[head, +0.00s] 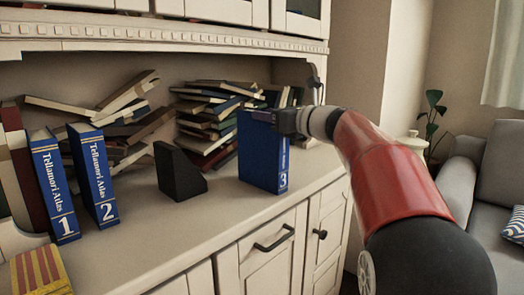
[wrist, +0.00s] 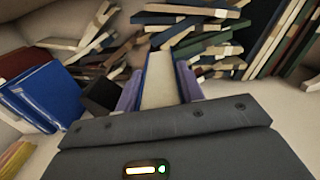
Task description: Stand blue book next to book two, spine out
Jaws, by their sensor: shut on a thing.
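The blue book, volume 3 (head: 262,155), is upright at the right part of the cabinet top. Its broad cover faces front-left and its narrow spine with the 3 is at its right edge. My gripper (head: 272,116) is shut on its upper part. In the wrist view the fingers (wrist: 158,88) stand either side of the book's pale top edge (wrist: 159,75). I cannot tell whether its bottom touches the surface. Book two (head: 93,175) stands at the left, spine out, leaning slightly, beside book one (head: 54,187). Blue books also show at the wrist view's left (wrist: 45,95).
A black bookend (head: 179,172) stands between book two and the held book, with bare surface around it. Messy piles of books (head: 208,118) fill the back. A red and yellow book (head: 40,272) lies at the front left. The cabinet's front edge is close.

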